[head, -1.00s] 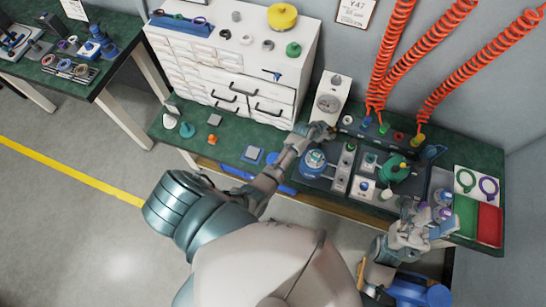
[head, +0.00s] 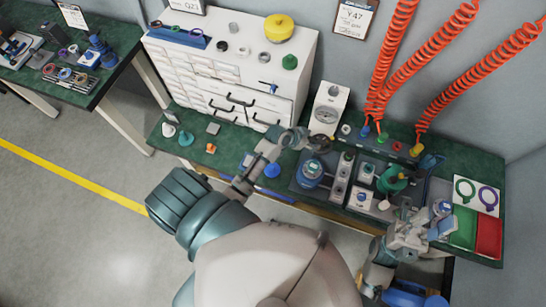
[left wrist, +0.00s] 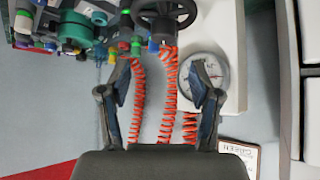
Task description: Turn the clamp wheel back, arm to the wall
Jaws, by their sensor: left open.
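The clamp wheel is a dark round handwheel with spokes. It shows at the top of the left wrist view (left wrist: 167,14), just beyond my fingers, and as a small dark ring in the head view (head: 320,143). My left gripper (head: 302,139) is open and empty beside the wheel's left side; its spread fingers (left wrist: 162,78) show in the left wrist view with a gap between them. They appear apart from the wheel. The clamp's arm cannot be clearly made out. My right gripper (head: 414,233) is at the bench's right front; its fingers are too small to read.
A white box with a round dial gauge (head: 327,110) stands behind the wheel. A blue round part (head: 311,171) and green fitting (head: 391,180) are close by. Orange coiled hoses (head: 393,60) hang behind. A white drawer cabinet (head: 230,75) stands left. Red and green trays (head: 487,236) lie right.

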